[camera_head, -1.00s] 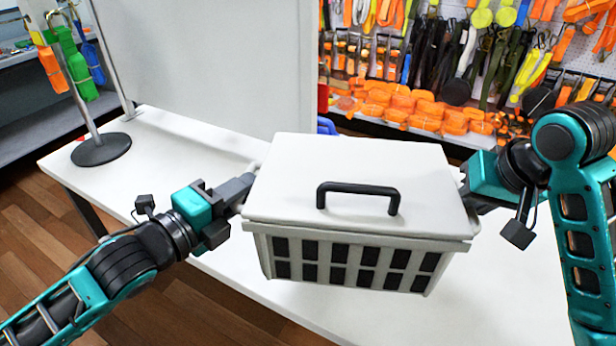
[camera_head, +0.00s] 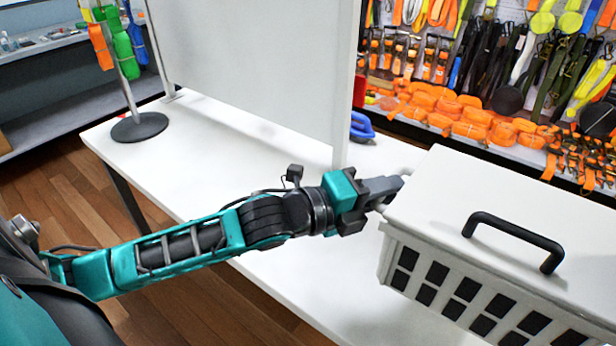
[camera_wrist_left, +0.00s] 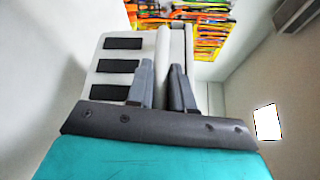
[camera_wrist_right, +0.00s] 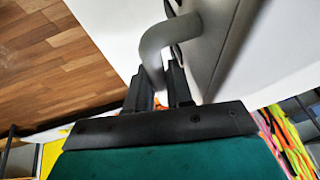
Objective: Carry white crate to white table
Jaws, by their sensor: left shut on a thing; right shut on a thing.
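The white crate (camera_head: 500,250) has a black lid handle and black side slots. It is at the right of the head view, with its right end cut off by the frame edge. My left gripper (camera_head: 392,190) is shut on the crate's left end; in the left wrist view its fingers (camera_wrist_left: 163,85) are at the crate's side. In the right wrist view my right gripper (camera_wrist_right: 166,85) is shut on the crate's curved grey end handle (camera_wrist_right: 165,42). The white table (camera_head: 240,135) stretches below and behind the crate. I cannot tell whether the crate touches it.
A grey upright panel (camera_head: 255,70) stands on the table. A round black stand base (camera_head: 139,127) with hanging green and orange straps is at the table's left end. A blue item (camera_head: 361,127) lies beside the panel. A strap wall (camera_head: 500,70) is behind. The table's left part is mostly clear.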

